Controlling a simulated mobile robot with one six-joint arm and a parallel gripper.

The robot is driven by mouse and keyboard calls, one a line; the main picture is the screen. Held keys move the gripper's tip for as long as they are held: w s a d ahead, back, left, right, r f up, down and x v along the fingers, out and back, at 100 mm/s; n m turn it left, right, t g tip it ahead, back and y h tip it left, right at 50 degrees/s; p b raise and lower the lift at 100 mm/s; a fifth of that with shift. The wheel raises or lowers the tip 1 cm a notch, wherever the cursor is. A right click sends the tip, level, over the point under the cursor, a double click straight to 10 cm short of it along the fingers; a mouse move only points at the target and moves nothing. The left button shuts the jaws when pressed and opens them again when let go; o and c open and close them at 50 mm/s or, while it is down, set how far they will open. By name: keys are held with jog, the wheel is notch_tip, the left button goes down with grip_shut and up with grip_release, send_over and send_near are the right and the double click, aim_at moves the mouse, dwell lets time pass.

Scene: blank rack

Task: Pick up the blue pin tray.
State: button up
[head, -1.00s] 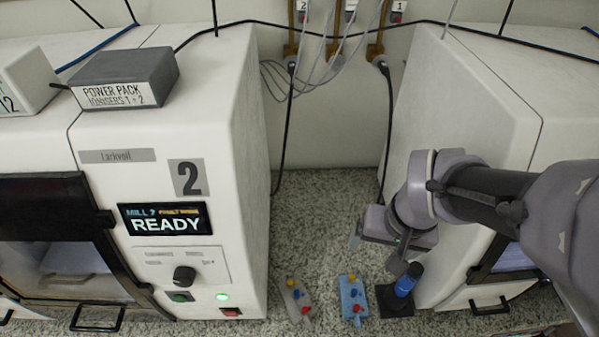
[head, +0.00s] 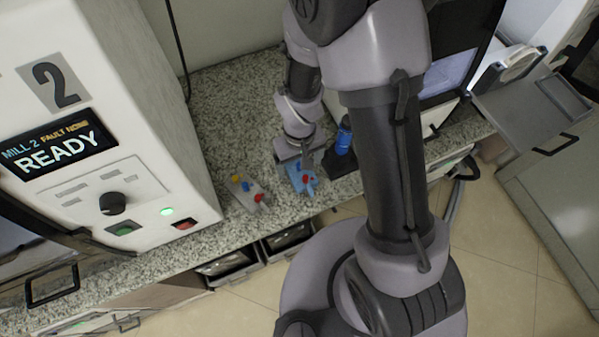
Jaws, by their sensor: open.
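The blue pin tray (head: 293,172) lies on the speckled counter in the head view, with coloured pins on it, a red one and a blue one among them. My gripper (head: 302,166) is open and right at the tray, over its far part. My arm and gripper hide some of the tray. Whether the fingers touch it I cannot tell.
A grey pin tray (head: 246,197) with coloured pins lies to the left. A blue bottle-like object (head: 343,138) on a dark base stands close on the right. Mill 2 (head: 150,150) stands at the left. The counter (head: 235,110) behind is clear.

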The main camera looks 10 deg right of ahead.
notch_tip(320, 180, down, 2)
jog(key=shift+f, duration=0.1)
jog(key=shift+r, duration=0.2)
jog(key=c, duration=1.6)
